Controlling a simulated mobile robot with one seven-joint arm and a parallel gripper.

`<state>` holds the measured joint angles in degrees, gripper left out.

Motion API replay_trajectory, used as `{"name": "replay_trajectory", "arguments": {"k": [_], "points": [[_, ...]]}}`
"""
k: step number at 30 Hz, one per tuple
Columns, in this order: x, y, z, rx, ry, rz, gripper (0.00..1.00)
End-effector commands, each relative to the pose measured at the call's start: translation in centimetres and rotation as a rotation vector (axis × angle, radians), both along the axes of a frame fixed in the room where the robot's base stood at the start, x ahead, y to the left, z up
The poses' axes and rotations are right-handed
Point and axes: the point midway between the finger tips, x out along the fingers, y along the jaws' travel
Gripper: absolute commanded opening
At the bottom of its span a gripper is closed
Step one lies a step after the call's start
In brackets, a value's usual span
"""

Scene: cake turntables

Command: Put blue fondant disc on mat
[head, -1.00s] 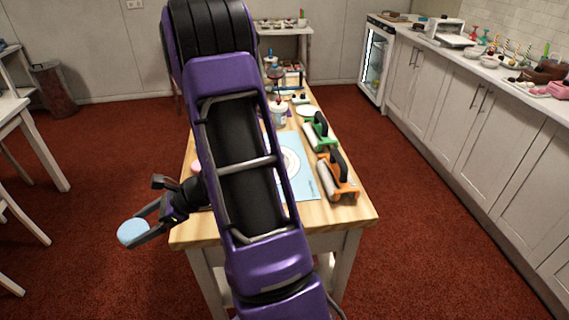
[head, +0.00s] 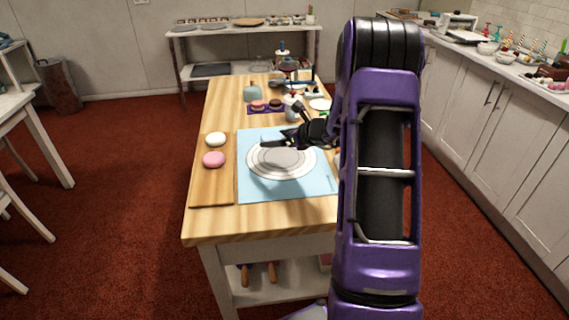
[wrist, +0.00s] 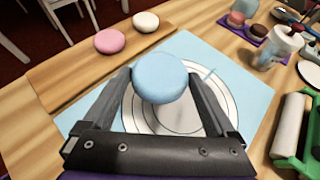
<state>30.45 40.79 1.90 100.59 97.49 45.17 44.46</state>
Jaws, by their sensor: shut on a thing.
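The blue fondant disc (wrist: 160,76) is pinched between the fingertips of my gripper (wrist: 160,80), which is shut on it. The light blue mat (head: 256,193), printed with pale and grey rings, lies on the wooden table, and also fills the middle of the wrist view (wrist: 228,66). In the head view my gripper (head: 272,143) is over the mat's rings, towards their far side. The disc looks held above the mat; the exact height is hard to tell. My arm hides the mat's right side in the head view.
A wooden board (head: 212,192) left of the mat bears a pink disc (head: 213,159) and a white disc (head: 216,139). Beyond the mat stand a purple tray (head: 258,110) with small rounds and a white tub (head: 291,108). A green-framed roller (wrist: 290,130) lies to the right.

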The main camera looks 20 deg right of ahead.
Motion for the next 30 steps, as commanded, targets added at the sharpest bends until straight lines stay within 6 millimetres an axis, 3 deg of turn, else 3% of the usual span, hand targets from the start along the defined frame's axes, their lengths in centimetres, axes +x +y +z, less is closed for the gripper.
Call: {"name": "replay_trajectory", "arguments": {"k": [3, 7, 15, 20, 27, 30], "points": [[2.1, -2.9, 0.6, -0.001, -0.003, -0.088, 0.28], [2.9, -4.2, 0.2, 0.002, 0.002, -0.131, 0.28], [3.0, -4.3, -4.4, 0.001, 0.004, -0.136, 0.28], [3.0, -4.3, -5.5, 0.001, 0.003, -0.134, 0.28], [3.0, -4.2, -8.6, 0.001, 0.002, -0.133, 0.28], [3.0, -4.3, -8.8, 0.0, 0.0, -0.133, 0.28]]}}
